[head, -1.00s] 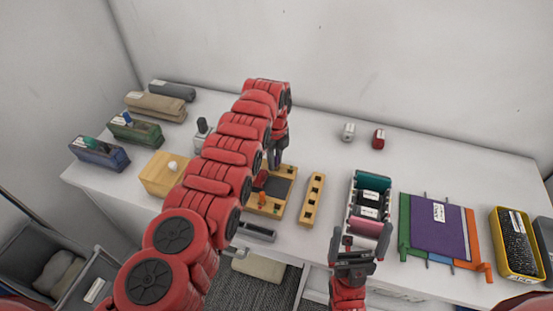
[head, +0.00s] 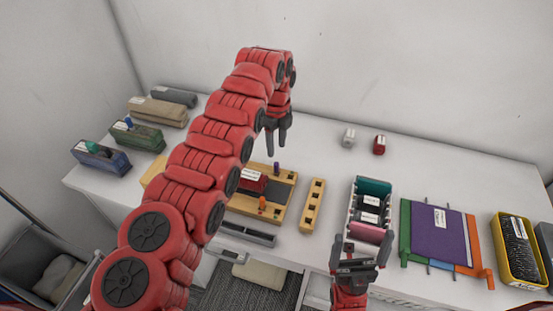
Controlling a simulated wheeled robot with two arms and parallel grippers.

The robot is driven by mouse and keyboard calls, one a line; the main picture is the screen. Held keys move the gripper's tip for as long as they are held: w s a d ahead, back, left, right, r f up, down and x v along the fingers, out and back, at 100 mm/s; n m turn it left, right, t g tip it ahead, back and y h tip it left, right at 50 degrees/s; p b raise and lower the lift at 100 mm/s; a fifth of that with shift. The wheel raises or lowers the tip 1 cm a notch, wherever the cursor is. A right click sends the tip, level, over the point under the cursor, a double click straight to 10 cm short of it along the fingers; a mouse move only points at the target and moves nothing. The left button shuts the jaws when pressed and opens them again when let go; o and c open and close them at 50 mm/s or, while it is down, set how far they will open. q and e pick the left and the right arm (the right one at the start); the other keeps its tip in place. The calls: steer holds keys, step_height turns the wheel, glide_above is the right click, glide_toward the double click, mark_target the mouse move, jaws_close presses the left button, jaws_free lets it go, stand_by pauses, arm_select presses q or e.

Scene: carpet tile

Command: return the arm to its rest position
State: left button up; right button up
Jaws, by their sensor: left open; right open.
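My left arm comes in from the left and arches over the white table. Its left gripper (head: 278,140) hangs open and empty above the table, behind the wooden board (head: 275,210). The board carries a red block (head: 253,182), an orange peg (head: 262,203) and a purple peg (head: 276,168). My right gripper (head: 361,252) is open at the table's front edge, just in front of a tray (head: 353,205) holding teal, grey and pink rolls. I cannot tell whether it touches the tray. My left arm hides most of a wooden box at the left.
A wooden strip with holes (head: 312,205) lies beside the board. Two small spools, white (head: 348,138) and red (head: 379,144), stand at the back. Holders (head: 101,158) line the left.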

arm_select(q)
step_height(320, 180, up, 3)
stand_by(0.4)
